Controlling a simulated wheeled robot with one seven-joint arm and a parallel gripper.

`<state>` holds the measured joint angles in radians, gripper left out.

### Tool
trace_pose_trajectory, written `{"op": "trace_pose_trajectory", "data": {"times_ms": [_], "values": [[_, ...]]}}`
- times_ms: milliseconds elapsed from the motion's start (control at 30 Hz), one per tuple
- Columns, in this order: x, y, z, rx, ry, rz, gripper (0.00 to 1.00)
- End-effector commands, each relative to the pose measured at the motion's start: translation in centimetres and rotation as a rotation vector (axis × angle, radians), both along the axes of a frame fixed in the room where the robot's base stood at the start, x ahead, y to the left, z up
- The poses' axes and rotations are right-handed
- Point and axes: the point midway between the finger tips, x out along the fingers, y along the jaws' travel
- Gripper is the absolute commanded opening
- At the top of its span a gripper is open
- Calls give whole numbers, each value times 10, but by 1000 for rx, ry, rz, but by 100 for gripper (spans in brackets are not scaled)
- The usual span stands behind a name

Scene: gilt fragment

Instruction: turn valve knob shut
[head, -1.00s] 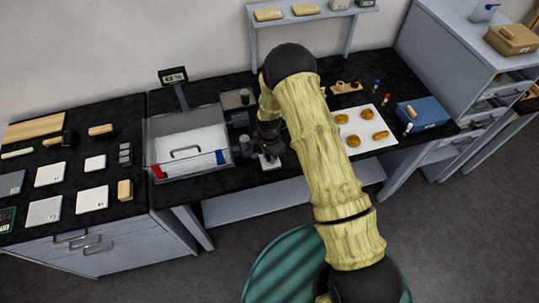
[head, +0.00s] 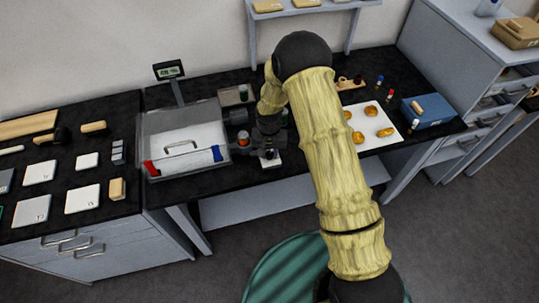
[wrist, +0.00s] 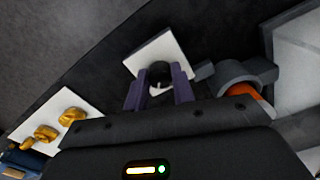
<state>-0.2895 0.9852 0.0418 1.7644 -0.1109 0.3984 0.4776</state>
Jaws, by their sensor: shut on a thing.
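The valve knob (wrist: 160,72) is a dark round knob with a pale mark, seen end-on in the wrist view. A white square plate (wrist: 162,55) lies below it. My gripper (wrist: 159,92) has its two purple fingers on either side of the knob and is shut on it. In the head view my gripper (head: 268,152) is above the same white plate (head: 273,161) near the bench's front edge, and my wrist hides the knob. A grey fitting with an orange part (wrist: 248,92) is right of the fingers; it also shows in the head view (head: 243,141).
A white sheet (head: 385,135) with several golden pieces and a blue box (head: 432,112) lie to the right. A shelf (head: 300,15) stands behind.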

Motion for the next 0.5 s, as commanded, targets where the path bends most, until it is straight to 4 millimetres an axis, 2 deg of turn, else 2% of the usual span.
{"op": "trace_pose_trajectory", "data": {"times_ms": [500], "values": [[1,-1,0,1,-5,488,2]]}}
